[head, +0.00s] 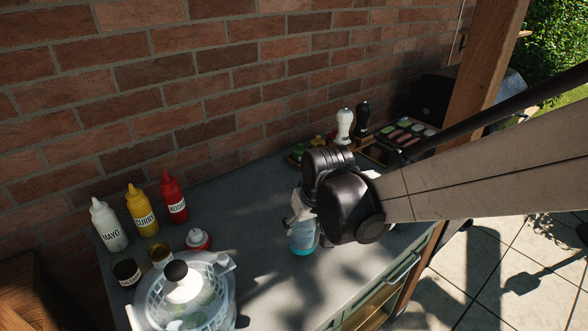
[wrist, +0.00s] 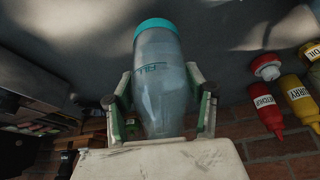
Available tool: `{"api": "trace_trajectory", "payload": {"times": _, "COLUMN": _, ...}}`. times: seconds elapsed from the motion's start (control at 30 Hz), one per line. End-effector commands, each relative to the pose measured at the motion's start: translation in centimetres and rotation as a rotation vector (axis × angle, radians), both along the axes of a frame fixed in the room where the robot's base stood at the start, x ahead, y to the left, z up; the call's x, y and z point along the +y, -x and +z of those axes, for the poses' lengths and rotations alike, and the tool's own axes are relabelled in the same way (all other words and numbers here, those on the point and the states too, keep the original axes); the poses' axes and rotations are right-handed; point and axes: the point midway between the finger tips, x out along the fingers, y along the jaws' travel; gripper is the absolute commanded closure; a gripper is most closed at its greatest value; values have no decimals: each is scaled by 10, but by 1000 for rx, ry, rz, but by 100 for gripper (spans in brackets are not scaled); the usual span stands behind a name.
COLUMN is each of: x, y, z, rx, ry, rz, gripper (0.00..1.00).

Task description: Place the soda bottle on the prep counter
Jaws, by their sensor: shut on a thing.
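The soda bottle (head: 302,238) is clear and bluish with a teal end. In the head view it is over the middle of the grey prep counter (head: 240,200), teal end down. My gripper (head: 301,208) is shut on it from above and behind, and my arm hides part of it. In the wrist view the bottle (wrist: 158,85) sits between both fingers (wrist: 165,102), its teal end toward the counter surface (wrist: 235,30). It looks close to the counter; I cannot tell whether it touches.
Mayo (head: 108,224), curry (head: 141,211) and ketchup (head: 174,199) bottles stand at the left. A clear lidded bowl (head: 185,295) is at the front left. A white mill (head: 344,126) and a food tray are behind my arm. Bare counter lies left of the bottle.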

Motion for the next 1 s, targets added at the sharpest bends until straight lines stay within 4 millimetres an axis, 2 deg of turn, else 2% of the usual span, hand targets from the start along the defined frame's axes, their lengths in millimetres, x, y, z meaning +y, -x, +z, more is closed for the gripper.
{"api": "trace_trajectory", "payload": {"times": 0.3, "x": 1, "y": 0, "z": -33, "rx": 0, "ry": 0, "rz": 0, "gripper": 100}}
{"api": "trace_trajectory", "payload": {"times": 0.8, "x": 1, "y": 0, "z": -40, "rx": 0, "ry": 0, "rz": 0, "gripper": 100}}
{"api": "trace_trajectory", "payload": {"times": 0.83, "x": 1, "y": 0, "z": -40, "rx": 0, "ry": 0, "rz": 0, "gripper": 48}}
{"api": "trace_trajectory", "payload": {"times": 0.93, "x": 1, "y": 0, "z": -39, "rx": 0, "ry": 0, "rz": 0, "gripper": 34}}
{"api": "trace_trajectory", "payload": {"times": 1.0, "x": 1, "y": 0, "z": -39, "rx": 0, "ry": 0, "rz": 0, "gripper": 31}}
